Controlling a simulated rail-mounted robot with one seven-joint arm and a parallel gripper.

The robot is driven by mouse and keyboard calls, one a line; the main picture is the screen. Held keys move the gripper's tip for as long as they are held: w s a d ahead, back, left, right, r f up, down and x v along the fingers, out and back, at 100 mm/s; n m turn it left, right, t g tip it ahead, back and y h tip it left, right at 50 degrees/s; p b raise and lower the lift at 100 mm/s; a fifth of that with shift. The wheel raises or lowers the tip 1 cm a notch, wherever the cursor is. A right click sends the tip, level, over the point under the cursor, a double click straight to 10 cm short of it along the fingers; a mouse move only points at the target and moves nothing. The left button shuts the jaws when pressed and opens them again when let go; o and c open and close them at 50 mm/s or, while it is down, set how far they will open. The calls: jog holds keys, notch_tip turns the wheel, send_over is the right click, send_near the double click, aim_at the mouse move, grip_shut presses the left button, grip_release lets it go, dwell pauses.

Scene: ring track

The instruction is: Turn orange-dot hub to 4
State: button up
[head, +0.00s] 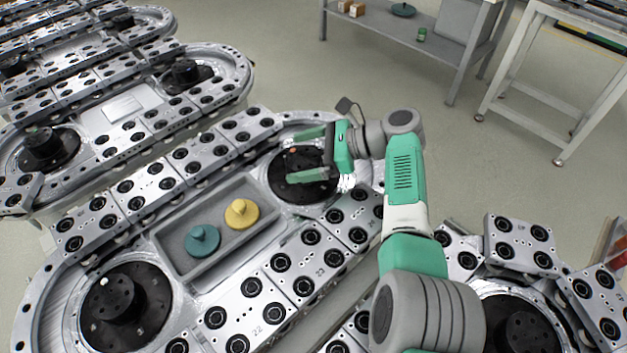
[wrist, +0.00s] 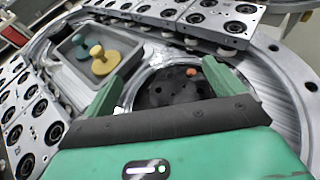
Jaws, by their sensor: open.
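The orange-dot hub (head: 301,177) is a black round hub at the right end of the near ring track in the head view. Its orange dot shows near its upper edge. In the wrist view the hub (wrist: 170,90) lies ahead between my fingers, with the dot at its upper right. My gripper (head: 307,155) has green fingers, is open and empty, and reaches over the hub from the right. I cannot tell whether the fingers touch it. No numeral 4 is readable by the hub.
A grey tray (head: 171,239) inside the ring holds a teal knobbed piece (head: 202,240) and a yellow one (head: 241,213). Another black hub (head: 118,298) with a white dot sits at the left end. Numbered track plates (head: 304,272) surround the tray. A grey shelf (head: 385,30) stands behind.

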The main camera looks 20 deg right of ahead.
jog(key=shift+s+a+r+p, duration=0.1)
jog(key=shift+s+r+p, duration=0.25)
jog(key=shift+r+p, duration=0.45)
jog(key=s+a+p, duration=0.1)
jog(key=s+p, duration=0.2)
jog(key=s, duration=0.1)
jog(key=s+a+p, duration=0.1)
jog(key=s+p, duration=0.2)
jog(key=s, duration=0.1)
jog(key=s+a+p, duration=0.1)
jog(key=s+p, duration=0.2)
jog(key=s, duration=0.2)
jog(key=shift+a+f, duration=0.2)
jog(key=shift+a, duration=0.2)
jog(key=shift+w, duration=0.1)
